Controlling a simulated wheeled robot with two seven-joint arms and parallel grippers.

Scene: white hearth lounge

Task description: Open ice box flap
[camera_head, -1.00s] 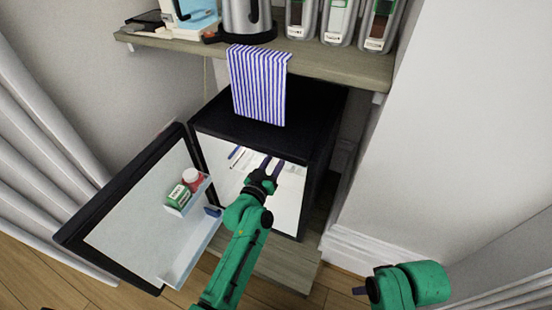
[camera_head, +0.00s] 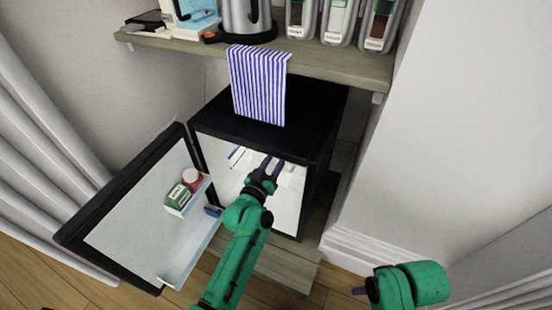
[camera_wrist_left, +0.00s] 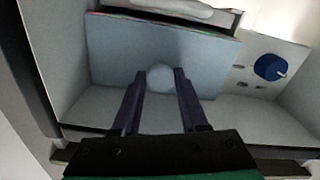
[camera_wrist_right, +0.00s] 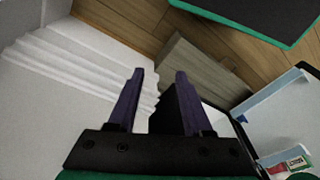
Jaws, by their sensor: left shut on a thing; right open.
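The small black fridge (camera_head: 262,132) stands with its door (camera_head: 120,225) swung open to the left. My left gripper (camera_head: 272,164) reaches into its bright upper interior. In the left wrist view, the pale blue-grey ice box flap (camera_wrist_left: 118,62) spans the compartment, with a round pale knob (camera_wrist_left: 160,77) in its middle. My left gripper (camera_wrist_left: 160,80) is shut on this knob, one finger on each side. A gap with white shapes shows above the flap's upper edge. My right gripper (camera_wrist_right: 156,75) is open and empty, low to the right of the fridge (camera_head: 360,291).
A blue dial (camera_wrist_left: 270,67) is on the compartment's side wall. A green box (camera_head: 178,197) and a red-capped jar (camera_head: 193,178) stand in the door shelf. A white wall (camera_head: 460,120) closes off the right.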

